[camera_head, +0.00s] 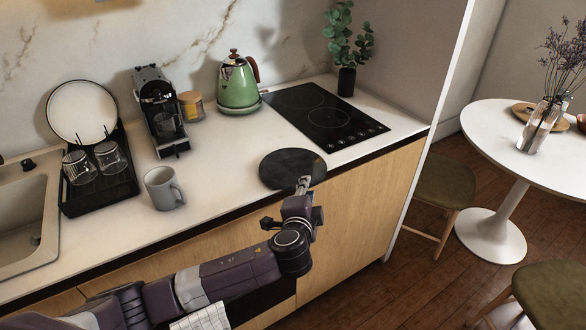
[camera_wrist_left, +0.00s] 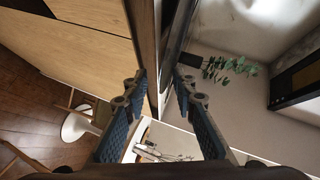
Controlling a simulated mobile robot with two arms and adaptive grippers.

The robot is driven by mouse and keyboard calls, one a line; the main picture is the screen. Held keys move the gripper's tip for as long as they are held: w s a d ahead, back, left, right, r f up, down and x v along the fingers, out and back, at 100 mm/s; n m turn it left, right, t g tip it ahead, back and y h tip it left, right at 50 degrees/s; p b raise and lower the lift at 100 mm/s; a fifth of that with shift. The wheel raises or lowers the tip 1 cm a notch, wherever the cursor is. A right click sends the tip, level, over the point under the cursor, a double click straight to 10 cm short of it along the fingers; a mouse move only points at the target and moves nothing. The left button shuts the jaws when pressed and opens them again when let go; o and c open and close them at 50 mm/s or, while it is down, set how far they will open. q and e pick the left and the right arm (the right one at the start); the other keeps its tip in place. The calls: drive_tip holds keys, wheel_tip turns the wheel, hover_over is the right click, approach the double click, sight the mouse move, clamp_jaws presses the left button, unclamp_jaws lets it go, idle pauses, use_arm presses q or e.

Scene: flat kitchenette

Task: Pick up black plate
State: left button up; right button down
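The black plate (camera_head: 285,166) is round and flat. It lies on the counter's front part, left of and nearer than the cooktop. My left gripper (camera_head: 302,185) is at the plate's near edge in the head view, its fingers over or against the rim; whether they touch cannot be told. In the left wrist view its two fingers (camera_wrist_left: 161,85) stand apart with a gap between them. Dark and pale strips run edge-on past the fingertips; which of them is the plate is unclear. My right gripper is in no view.
On the counter (camera_head: 225,165) are a grey mug (camera_head: 164,190), a coffee machine (camera_head: 160,112), a green kettle (camera_head: 238,84), a black cooktop (camera_head: 323,116) and a black rack (camera_head: 97,190) with glasses. A white round table (camera_head: 495,130) stands at right. Bare counter lies between mug and plate.

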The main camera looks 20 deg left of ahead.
use_arm(q)
drive_tip(key=shift+x, duration=1.65)
drive_tip(key=shift+c, duration=0.4)
drive_tip(key=shift+a, duration=0.1)
clamp_jaws()
drive_tip(key=shift+r, duration=0.1)
